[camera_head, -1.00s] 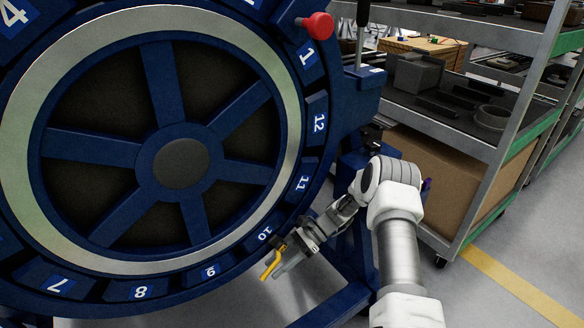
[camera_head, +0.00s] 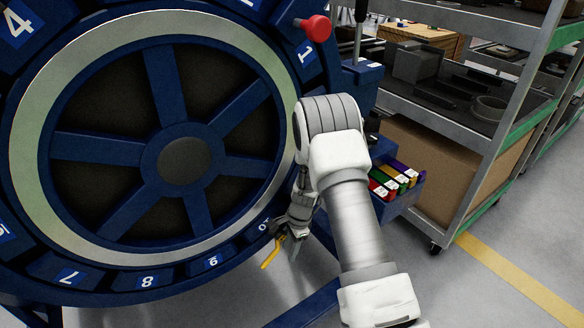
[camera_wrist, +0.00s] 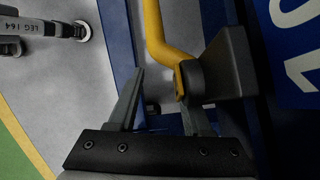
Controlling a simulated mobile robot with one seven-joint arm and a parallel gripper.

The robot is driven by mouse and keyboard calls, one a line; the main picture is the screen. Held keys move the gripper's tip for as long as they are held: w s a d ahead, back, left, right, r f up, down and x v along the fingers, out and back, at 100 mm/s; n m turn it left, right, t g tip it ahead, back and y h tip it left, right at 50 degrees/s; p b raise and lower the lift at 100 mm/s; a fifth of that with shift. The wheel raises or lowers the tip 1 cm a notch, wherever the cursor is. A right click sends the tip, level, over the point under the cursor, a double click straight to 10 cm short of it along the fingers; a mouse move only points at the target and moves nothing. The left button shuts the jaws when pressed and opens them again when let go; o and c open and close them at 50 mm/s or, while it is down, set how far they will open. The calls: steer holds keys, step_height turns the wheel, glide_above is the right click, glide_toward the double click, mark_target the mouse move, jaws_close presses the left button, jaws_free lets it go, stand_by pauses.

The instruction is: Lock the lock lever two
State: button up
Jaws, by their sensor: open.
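A yellow lock lever (camera_head: 271,252) sticks out from the lower right rim of the large blue wheel (camera_head: 118,150), beside the label 10. In the wrist view the bent yellow lever (camera_wrist: 158,30) runs from the top edge down to a dark pivot block (camera_wrist: 225,70). My gripper (camera_head: 287,246) is at the lever in the head view, partly hidden by my own arm. In the wrist view my gripper (camera_wrist: 162,92) is open, its fingers apart. The lever's pivot end is just ahead of the right finger; whether they touch is unclear. No label reading two shows on the lever.
A red knob (camera_head: 317,27) sits on the wheel's upper right rim. A blue bin with coloured items (camera_head: 398,178) is right of my arm. A metal shelf cart (camera_head: 497,150) stands at the right. A blue plate with white digits (camera_wrist: 298,50) borders the lever.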

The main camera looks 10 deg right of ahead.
steer(key=s+r+n+p, duration=0.1)
steer(key=r+p, duration=0.3)
steer(key=r, duration=0.7)
steer(key=s+r+n+t+p, duration=0.1)
steer(key=r+p, duration=0.3)
steer(key=r, duration=0.8)
steer(key=s+r+n+h+p, duration=0.1)
steer(key=s+r+p, duration=0.2)
steer(key=r, duration=0.8)
steer(key=shift+s+a+r+t+p, duration=0.15)
steer(key=shift+s+a+t+p, duration=0.15)
steer(key=shift+p, duration=0.4)
steer(key=s+r+n+t+p, duration=0.1)
steer(key=s+r+n+p, duration=0.3)
steer(key=r, duration=0.6)
steer(key=s+r+n+t+p, duration=0.15)
steer(key=s+r, duration=0.35)
steer(key=r, duration=0.5)
steer(key=s+d+r+n+t+h+p, duration=0.1)
steer(key=s+r+n+p, duration=0.5)
steer(key=s+r, duration=0.5)
steer(key=s+n, duration=0.1)
steer(key=s, duration=0.2)
steer(key=shift+s+d, duration=0.15)
